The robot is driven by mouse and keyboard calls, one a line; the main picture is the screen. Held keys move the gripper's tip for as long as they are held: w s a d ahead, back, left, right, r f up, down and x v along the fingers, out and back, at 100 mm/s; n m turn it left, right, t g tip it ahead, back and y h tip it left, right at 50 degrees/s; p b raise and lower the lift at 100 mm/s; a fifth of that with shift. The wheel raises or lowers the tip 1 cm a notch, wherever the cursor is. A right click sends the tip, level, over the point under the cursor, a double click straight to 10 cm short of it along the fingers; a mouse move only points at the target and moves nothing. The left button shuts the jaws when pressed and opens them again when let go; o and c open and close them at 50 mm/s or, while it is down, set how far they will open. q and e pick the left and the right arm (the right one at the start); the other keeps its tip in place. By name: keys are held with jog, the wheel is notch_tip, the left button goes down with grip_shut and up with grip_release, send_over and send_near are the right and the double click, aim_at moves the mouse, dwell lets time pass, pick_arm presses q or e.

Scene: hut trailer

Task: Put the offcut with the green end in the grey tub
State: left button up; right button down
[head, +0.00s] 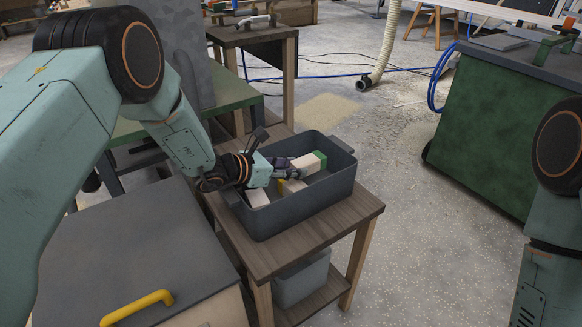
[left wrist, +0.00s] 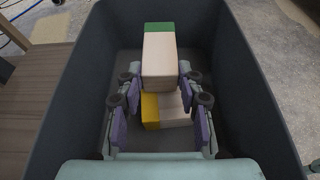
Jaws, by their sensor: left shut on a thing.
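The pale wood offcut with the green end (head: 306,163) is between the fingers of my left gripper (head: 290,172), which is shut on it. In the left wrist view the offcut (left wrist: 159,58) points away from me with its green end farthest. It is inside the grey tub's walls (head: 308,217), over other blocks; whether it touches them I cannot tell. The tub's wall (left wrist: 62,105) surrounds it in the left wrist view. A block with a yellow end (left wrist: 150,112) lies below it in the tub. My right gripper is out of view.
The tub stands on a small wooden table (head: 262,262). Another pale block (head: 257,198) lies at its near left. A second grey bin (head: 302,280) is on the lower shelf. A cabinet with a yellow handle (head: 137,306) is at left, a green bench (head: 490,130) at right.

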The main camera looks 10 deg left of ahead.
pick_arm(q)
jog(key=shift+f, duration=0.2)
jog(key=o, duration=0.9)
jog(key=shift+r, duration=0.1)
jog(key=o, duration=0.3)
jog(key=shift+r+p, duration=0.6)
jog(key=shift+r, duration=0.05)
jog(key=p+v, duration=0.2)
jog(key=v, duration=0.8)
jog(key=shift+s+a+r+p, duration=0.1)
jog(key=shift+s+a+p, duration=0.1)
jog(key=shift+p, duration=0.2)
jog(key=shift+s+a+r, duration=0.2)
jog(key=shift+s+a, duration=0.2)
jog(key=shift+s, duration=0.05)
